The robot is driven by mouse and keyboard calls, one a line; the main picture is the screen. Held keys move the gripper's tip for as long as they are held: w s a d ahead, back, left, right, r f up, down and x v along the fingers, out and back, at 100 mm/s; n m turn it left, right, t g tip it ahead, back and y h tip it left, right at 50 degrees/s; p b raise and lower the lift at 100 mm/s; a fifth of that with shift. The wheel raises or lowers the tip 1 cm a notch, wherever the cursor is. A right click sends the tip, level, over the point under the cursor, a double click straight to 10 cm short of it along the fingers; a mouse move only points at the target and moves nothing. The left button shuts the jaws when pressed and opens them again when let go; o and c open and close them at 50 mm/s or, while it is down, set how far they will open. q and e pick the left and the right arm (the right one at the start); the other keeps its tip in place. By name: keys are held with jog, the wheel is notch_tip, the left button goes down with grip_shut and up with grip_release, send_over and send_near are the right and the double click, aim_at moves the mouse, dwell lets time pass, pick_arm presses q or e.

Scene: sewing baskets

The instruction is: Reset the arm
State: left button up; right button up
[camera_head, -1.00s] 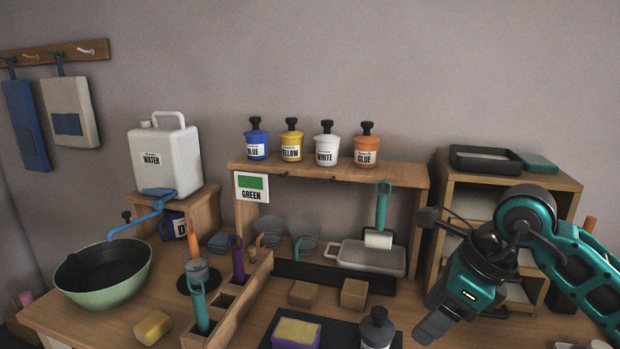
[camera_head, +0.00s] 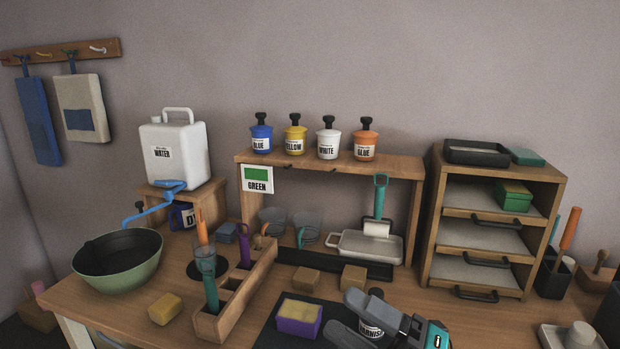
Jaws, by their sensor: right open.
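My right gripper (camera_head: 352,322) is low at the bottom edge of the head view, with its teal wrist partly cut off by the frame. Its two grey fingers are apart and point left. A dark-lidded jar (camera_head: 372,331) shows between and behind the fingers; whether they touch it I cannot tell. My left gripper is not in view.
A purple box with a yellow sponge (camera_head: 298,317) lies just left of the fingers. Wooden blocks (camera_head: 306,280) are behind. A wooden tool holder (camera_head: 235,300) stands left. A shelf with jars (camera_head: 330,163) and a drawer cabinet (camera_head: 483,258) stand at the back.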

jog(key=w+d+f+m+t+h, duration=0.1)
jog(key=d+f+m+t+h, duration=0.65)
jog(key=m, duration=0.75)
jog(key=s+d+f+m+g+h, duration=0.2)
jog(key=s+f+m+h, duration=0.3)
jog(key=f, duration=0.5)
jog(key=s+d+f+m+g+h, duration=0.2)
jog(key=s+f+m+g+h, duration=0.2)
jog(key=f, duration=0.7)
jog(key=s+m+h, duration=0.1)
jog(key=s+m, duration=0.1)
jog(key=m, duration=0.1)
jog(key=shift+s+d+f+m+g+p, duration=0.2)
jog(key=shift+s+d+m+g+p, duration=0.1)
jog(key=shift+m+g, duration=0.1)
